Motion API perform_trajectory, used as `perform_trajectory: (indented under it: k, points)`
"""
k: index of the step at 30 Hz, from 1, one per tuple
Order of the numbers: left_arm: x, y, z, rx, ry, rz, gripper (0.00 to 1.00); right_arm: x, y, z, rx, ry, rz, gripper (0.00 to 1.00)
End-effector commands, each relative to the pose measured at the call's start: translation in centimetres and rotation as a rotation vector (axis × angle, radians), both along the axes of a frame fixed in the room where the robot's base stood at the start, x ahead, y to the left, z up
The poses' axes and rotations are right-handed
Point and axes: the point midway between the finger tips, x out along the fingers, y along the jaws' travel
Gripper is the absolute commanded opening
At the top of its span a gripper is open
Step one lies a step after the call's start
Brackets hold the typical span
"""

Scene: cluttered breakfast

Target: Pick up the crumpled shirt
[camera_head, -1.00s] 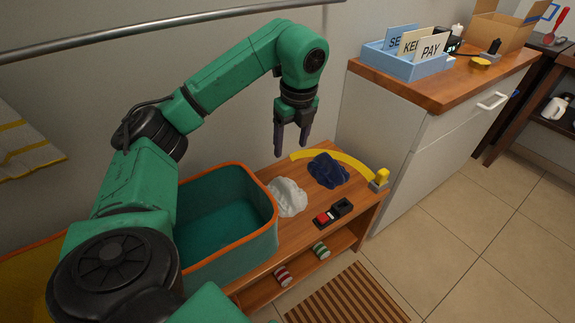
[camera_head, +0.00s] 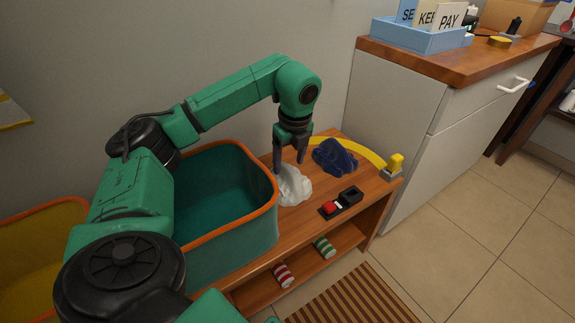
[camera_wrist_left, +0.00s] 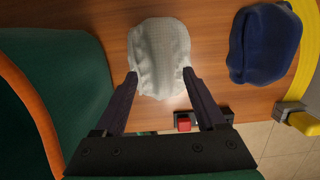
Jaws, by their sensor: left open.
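A crumpled white cloth (camera_head: 295,188) lies on the wooden bench, right of the teal bin. A crumpled navy cloth (camera_head: 335,157) lies behind it to the right; I cannot tell for sure which one is the shirt. My left gripper (camera_head: 289,164) is open and points down just above the white cloth. In the left wrist view the white cloth (camera_wrist_left: 158,50) shows between and beyond the open fingertips, and the navy cloth (camera_wrist_left: 264,44) lies apart to the right. The fingers hide a little of the white cloth's edges. My right gripper is not in view.
The teal bin (camera_head: 262,235) with an orange rim stands close left of the white cloth. A small black holder with a red block (camera_head: 329,208) sits in front. A yellow strip (camera_head: 362,151) curves behind the navy cloth. A grey cabinet (camera_head: 395,110) stands right.

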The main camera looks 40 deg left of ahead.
Motion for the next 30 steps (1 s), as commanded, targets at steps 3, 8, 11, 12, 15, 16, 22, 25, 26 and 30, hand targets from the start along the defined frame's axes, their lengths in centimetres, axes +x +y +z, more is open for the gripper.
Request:
perform_trajectory:
  k: [3, 8, 11, 12, 15, 16, 22, 25, 26, 30]
  points:
    - [0.0, 0.4, -2.8, 0.0, 0.002, 0.002, 0.72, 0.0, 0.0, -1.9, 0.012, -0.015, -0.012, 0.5]
    - [0.1, 0.5, -2.9, 0.001, 0.0, 0.002, 0.72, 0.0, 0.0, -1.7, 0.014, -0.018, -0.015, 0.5]
    - [0.1, 0.5, -2.8, 0.001, 0.0, 0.002, 0.72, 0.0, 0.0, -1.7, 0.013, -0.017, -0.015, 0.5]
    - [0.1, 0.5, -2.8, 0.001, 0.0, 0.002, 0.72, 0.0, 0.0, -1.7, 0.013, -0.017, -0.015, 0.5]
    - [0.1, 0.5, -2.9, 0.001, 0.001, 0.001, 0.72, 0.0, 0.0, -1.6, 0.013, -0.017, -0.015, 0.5]
    - [0.1, 0.4, -2.9, 0.001, 0.001, 0.001, 0.72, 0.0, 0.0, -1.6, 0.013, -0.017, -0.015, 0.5]
    - [0.1, 0.4, -3.2, 0.001, 0.001, 0.001, 0.72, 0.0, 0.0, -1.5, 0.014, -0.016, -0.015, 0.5]
    - [0.1, 0.4, -3.3, 0.001, 0.0, 0.001, 0.72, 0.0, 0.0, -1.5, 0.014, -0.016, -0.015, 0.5]
    - [0.1, 0.4, -3.3, 0.001, 0.0, 0.001, 0.72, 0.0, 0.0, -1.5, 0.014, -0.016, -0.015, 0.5]
    - [0.1, 0.4, -3.3, 0.001, 0.0, 0.001, 0.72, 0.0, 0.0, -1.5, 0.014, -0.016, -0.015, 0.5]
